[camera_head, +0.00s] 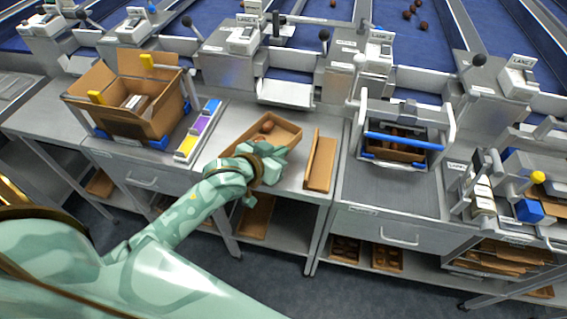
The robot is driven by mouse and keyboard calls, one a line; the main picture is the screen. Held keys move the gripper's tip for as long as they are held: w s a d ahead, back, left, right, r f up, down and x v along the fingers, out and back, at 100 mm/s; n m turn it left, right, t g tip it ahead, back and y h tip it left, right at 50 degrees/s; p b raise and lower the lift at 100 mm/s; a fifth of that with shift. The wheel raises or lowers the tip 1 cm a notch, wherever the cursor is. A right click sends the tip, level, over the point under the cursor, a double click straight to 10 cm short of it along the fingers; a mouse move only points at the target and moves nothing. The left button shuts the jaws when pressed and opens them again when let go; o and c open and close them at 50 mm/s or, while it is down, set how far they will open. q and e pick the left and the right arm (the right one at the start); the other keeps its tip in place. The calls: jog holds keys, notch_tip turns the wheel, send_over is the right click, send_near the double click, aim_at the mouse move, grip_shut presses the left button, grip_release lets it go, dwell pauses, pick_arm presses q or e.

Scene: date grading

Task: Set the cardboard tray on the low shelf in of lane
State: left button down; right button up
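A cardboard tray (289,136) with a few brown dates in it sits on the metal worktop in the middle. My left gripper (266,162) is at the near side of this tray, overlapping its near rim in the picture. The wrist hides its fingertips, so I cannot tell whether they grip the rim. A second, narrow cardboard piece (320,163) lies to the right on the same worktop. The low shelf under the worktop holds a cardboard tray (257,216), partly hidden by my arm. My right gripper is out of view.
An open cardboard box (119,117) stands at the left, beside a strip of coloured blocks (197,131). A blue-handled press (403,140) stands at the right. More trays (387,258) lie on the low shelf of the bench to the right. Metal legs divide the shelves.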

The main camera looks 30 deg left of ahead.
pick_arm(q)
jog(key=shift+w+d+f, duration=0.1)
jog(key=shift+w+f, duration=0.4)
jog(key=shift+f, duration=0.1)
jog(key=f, duration=0.1)
jog(key=f+b, duration=0.2)
jog(key=f, duration=0.1)
jog(key=shift+w, duration=0.3)
jog(key=shift+r, duration=0.15)
jog(key=c, duration=1.7)
grip_release()
